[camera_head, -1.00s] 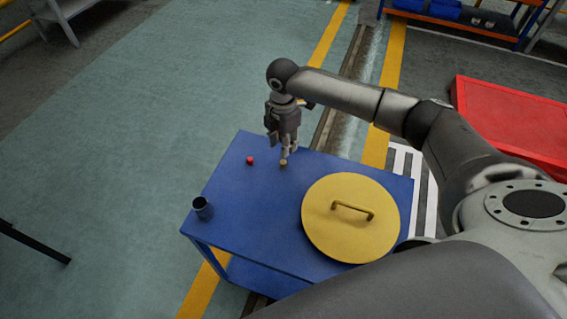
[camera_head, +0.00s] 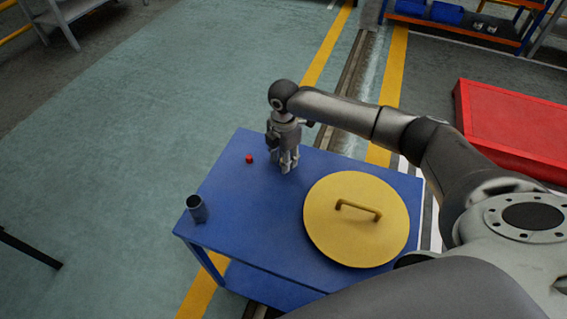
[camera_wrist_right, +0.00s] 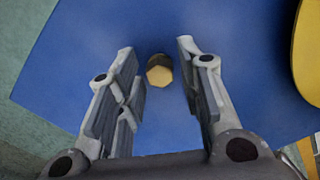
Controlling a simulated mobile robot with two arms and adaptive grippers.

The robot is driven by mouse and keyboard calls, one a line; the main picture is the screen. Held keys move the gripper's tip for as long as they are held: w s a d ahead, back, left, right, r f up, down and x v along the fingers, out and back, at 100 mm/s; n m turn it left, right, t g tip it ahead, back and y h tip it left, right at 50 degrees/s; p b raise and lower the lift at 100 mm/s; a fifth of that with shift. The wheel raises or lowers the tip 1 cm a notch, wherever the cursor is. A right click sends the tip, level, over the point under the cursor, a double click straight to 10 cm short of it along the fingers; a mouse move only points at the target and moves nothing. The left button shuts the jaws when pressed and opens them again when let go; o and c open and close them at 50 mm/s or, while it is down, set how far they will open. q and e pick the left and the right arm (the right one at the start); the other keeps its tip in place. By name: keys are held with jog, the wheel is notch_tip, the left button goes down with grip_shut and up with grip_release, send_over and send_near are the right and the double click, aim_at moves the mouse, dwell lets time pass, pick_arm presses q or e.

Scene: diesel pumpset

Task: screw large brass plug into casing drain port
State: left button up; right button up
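The large brass plug (camera_wrist_right: 159,74) stands on the blue table (camera_head: 240,205), with a pale hexagonal top and a dark lower part. My right gripper (camera_head: 287,168) points down over the table. In the right wrist view my right gripper (camera_wrist_right: 158,50) is open, with one finger on each side of the plug and a gap on both sides. In the head view the fingers hide the plug. The casing drain port is not in view. My left gripper is not in view.
A small red piece (camera_head: 249,159) lies left of my right gripper. A dark cup (camera_head: 197,208) stands at the table's left edge. A round yellow lid (camera_head: 330,235) with a handle covers the table's right part. A red box (camera_head: 515,135) stands farther right.

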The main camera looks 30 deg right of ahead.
jog(key=shift+r, duration=0.1)
dwell(0.4)
jog(key=shift+p, duration=0.5)
dwell(0.4)
jog(key=shift+p, duration=0.45)
jog(key=shift+c, duration=0.4)
grip_shut()
jog(key=shift+r, duration=0.1)
jog(key=shift+r+p, duration=1.6)
jog(key=shift+p, duration=0.5)
